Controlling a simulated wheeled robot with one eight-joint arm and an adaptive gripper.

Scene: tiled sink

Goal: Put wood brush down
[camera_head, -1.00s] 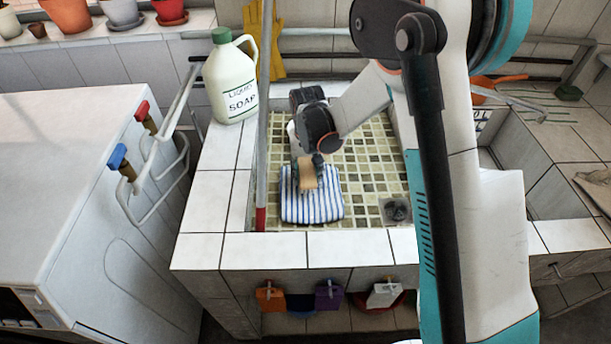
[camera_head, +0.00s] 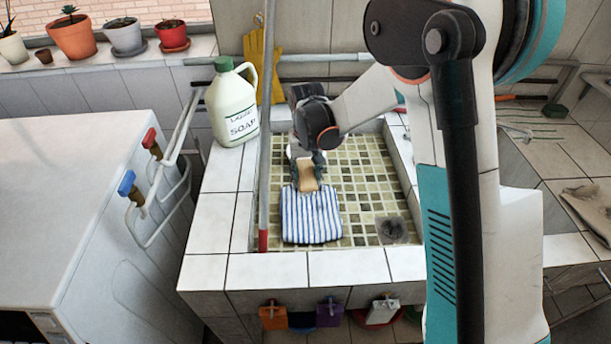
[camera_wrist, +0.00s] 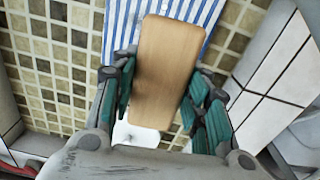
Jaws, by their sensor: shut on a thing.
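The wood brush (camera_wrist: 163,70) is a plain light-brown block between the green-padded fingers of my gripper (camera_wrist: 160,105) in the wrist view. My gripper is shut on it. In the head view the brush (camera_head: 307,177) shows under my gripper (camera_head: 307,160), at the back edge of a blue-and-white striped cloth (camera_head: 312,218). The cloth lies on the tiled sink floor (camera_head: 362,190). In the wrist view part of the cloth (camera_wrist: 205,12) lies beyond the brush. I cannot tell whether the brush touches the cloth or floor. Its bristles are hidden.
A liquid soap jug (camera_head: 233,108) stands on the sink's left rim. A grey upright pole (camera_head: 265,130) stands at the basin's left side. The drain (camera_head: 392,230) is at front right. Tiled floor right of the cloth is clear.

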